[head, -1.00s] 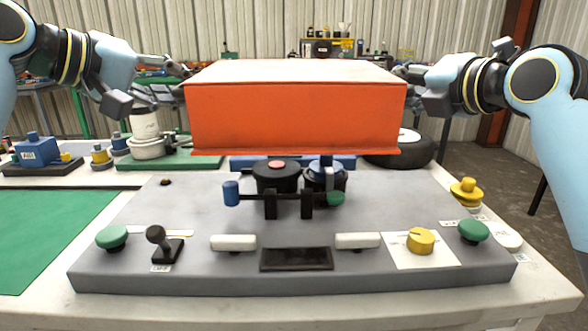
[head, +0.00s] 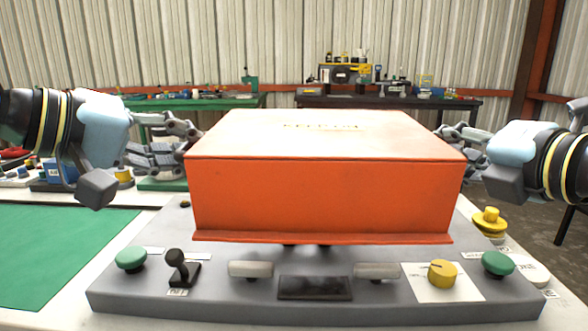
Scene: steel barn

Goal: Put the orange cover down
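The orange cover (head: 325,195), a box with a pale top and a flared lower rim, is level over the middle of the grey control panel (head: 220,298). It hides most of the black and blue parts there; small dark bits show under its front rim. I cannot tell whether the rim touches the panel. My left gripper (head: 188,142) is at the cover's left side and my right gripper (head: 450,140) at its right side. Both appear to hold it, with their fingertips partly hidden behind it.
Along the panel's front are a green button (head: 131,258), a black lever (head: 178,266), white handles, a yellow knob (head: 442,273) and another green button (head: 498,263). A yellow stacked part (head: 489,221) stands at right. A green mat (head: 50,250) lies at left.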

